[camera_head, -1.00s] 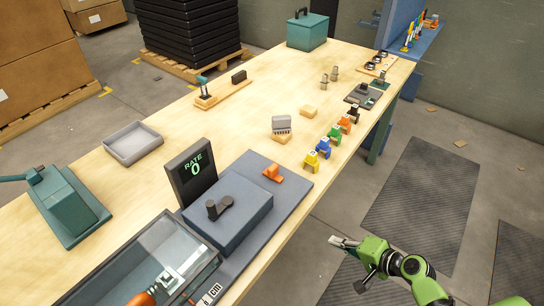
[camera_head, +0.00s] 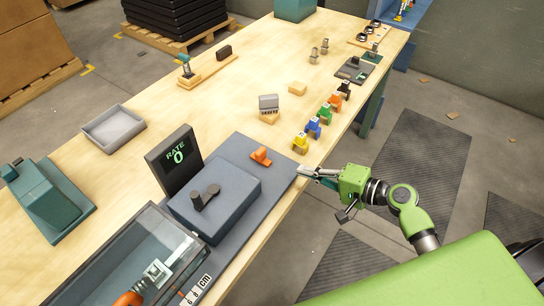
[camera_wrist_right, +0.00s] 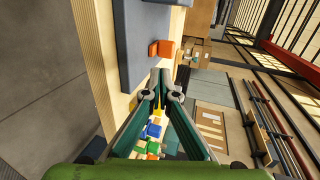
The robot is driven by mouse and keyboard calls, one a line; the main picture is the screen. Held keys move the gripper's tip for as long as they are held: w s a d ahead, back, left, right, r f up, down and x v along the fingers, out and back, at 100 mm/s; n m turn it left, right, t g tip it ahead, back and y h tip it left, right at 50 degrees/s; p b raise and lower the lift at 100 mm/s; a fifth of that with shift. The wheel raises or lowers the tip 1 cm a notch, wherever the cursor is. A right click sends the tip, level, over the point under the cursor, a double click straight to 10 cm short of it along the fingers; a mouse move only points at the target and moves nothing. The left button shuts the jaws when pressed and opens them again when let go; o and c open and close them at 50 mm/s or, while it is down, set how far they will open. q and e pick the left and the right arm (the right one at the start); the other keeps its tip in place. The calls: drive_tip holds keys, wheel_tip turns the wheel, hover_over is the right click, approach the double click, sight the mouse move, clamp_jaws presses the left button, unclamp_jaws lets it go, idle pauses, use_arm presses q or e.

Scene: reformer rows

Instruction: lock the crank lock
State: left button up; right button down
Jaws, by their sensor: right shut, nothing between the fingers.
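A small orange piece (camera_head: 261,156), which I take to be the crank lock, stands on the grey base plate (camera_head: 242,187) near the blue-grey box. It also shows in the right wrist view (camera_wrist_right: 166,48), just beyond the fingertips. A dark crank handle (camera_head: 205,197) sits on top of the box (camera_head: 233,204). My right gripper (camera_head: 301,171) is shut and empty at the plate's right edge, apart from the orange piece and to its right. In the right wrist view its fingertips (camera_wrist_right: 160,72) are together. My left gripper is not in view.
A display (camera_head: 173,160) reads RATE 0 behind the box. Several coloured clips, yellow (camera_head: 300,144) nearest, stand in a row along the table's right edge. A glass-sided tank (camera_head: 185,253) is at the front left. The table's middle is largely clear.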

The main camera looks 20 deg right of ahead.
sight(263, 153)
drive_tip(key=p+x, duration=0.1)
drive_tip(key=x, duration=0.3)
drive_tip(key=p+x, duration=0.1)
drive_tip(key=x, duration=0.2)
drive_tip(key=r+p+x, duration=0.1)
drive_tip(key=x, duration=0.3)
drive_tip(key=shift+w+a+p, duration=0.3)
drive_tip(key=shift+w, duration=0.05)
drive_tip(key=shift+f, duration=0.1)
drive_tip(key=shift+w+a, duration=0.3)
drive_tip(key=shift+w, duration=0.05)
drive_tip(key=w+a+b, duration=0.1)
drive_tip(key=w+a, duration=0.1)
drive_tip(key=w, duration=0.1)
drive_tip(key=shift+a, duration=0.15)
drive_tip(key=shift+s, duration=0.1)
